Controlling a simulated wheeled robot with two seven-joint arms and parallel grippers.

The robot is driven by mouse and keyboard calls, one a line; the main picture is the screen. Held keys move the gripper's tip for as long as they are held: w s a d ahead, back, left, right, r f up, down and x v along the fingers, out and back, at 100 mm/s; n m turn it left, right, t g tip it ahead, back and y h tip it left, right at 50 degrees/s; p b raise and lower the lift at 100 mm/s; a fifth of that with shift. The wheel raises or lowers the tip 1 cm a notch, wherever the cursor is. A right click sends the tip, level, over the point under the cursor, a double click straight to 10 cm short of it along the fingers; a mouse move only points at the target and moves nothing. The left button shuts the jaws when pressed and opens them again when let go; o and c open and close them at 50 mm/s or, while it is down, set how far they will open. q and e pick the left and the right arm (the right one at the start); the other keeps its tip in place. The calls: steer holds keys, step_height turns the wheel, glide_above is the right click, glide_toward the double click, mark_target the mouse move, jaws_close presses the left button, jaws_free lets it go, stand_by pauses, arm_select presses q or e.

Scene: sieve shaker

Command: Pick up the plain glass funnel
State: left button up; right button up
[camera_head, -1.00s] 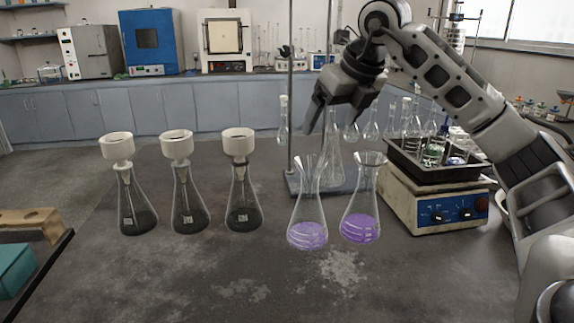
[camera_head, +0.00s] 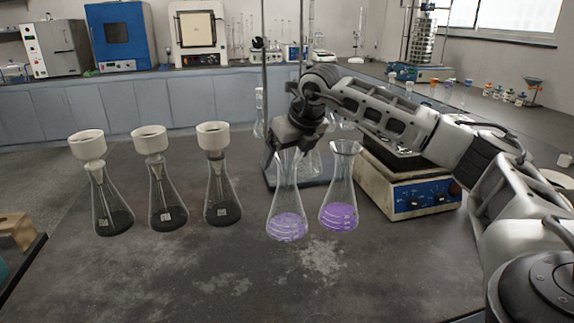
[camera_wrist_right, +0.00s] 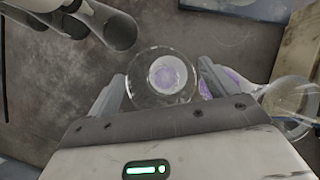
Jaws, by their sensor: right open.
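My right gripper (camera_head: 288,147) points down at the top of the left flask with purple liquid (camera_head: 287,217). In the right wrist view its open fingers (camera_wrist_right: 163,80) stand on both sides of a round clear glass rim (camera_wrist_right: 142,92), with purple visible through its middle. I cannot tell whether this rim is a plain glass funnel or the flask's mouth. A second purple flask (camera_head: 339,208) stands close by on the right, with a clear flared glass top (camera_head: 345,148). It also shows in the right wrist view (camera_wrist_right: 290,100). My left gripper is out of view.
Several dark-bottomed flasks with white tops (camera_head: 167,187) stand to the left. A hotplate (camera_head: 407,190) stands right, behind my arm. A stand with an upright rod (camera_head: 264,85) is behind the purple flasks. The front of the bench is clear.

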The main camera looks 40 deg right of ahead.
steer(key=shift+x, duration=1.05)
steer(key=c, duration=1)
steer(key=shift+r, duration=0.1)
